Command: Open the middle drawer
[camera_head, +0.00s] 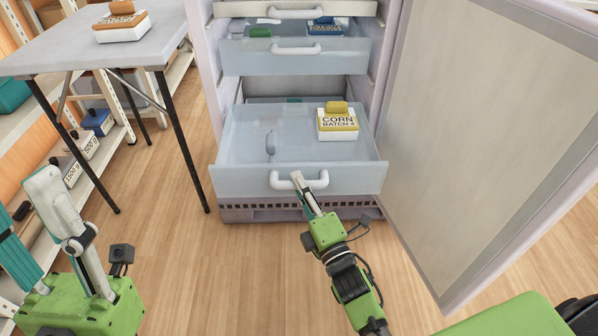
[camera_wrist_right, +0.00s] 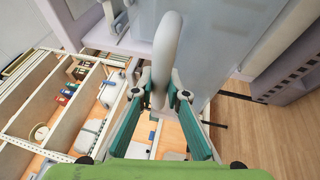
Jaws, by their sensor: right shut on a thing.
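A cabinet stands open with several pale translucent drawers. The lowest drawer in view (camera_head: 240,181) is pulled out well past the others. My right gripper (camera_head: 303,184) is shut on its white handle (camera_head: 284,183). The right wrist view shows the handle (camera_wrist_right: 168,45) between the two fingers of the gripper (camera_wrist_right: 159,98). The drawer above it (camera_head: 345,57) is further back, with its own white handle (camera_head: 297,50). Another drawer front (camera_head: 340,8) shows at the top edge. My left gripper (camera_head: 32,215) is open and empty at the lower left, away from the cabinet.
The cabinet door (camera_head: 480,130) stands open on the right. A grey table (camera_head: 60,55) holds a white box (camera_head: 122,27) at the left, beside stocked shelves. The wooden floor in front is clear.

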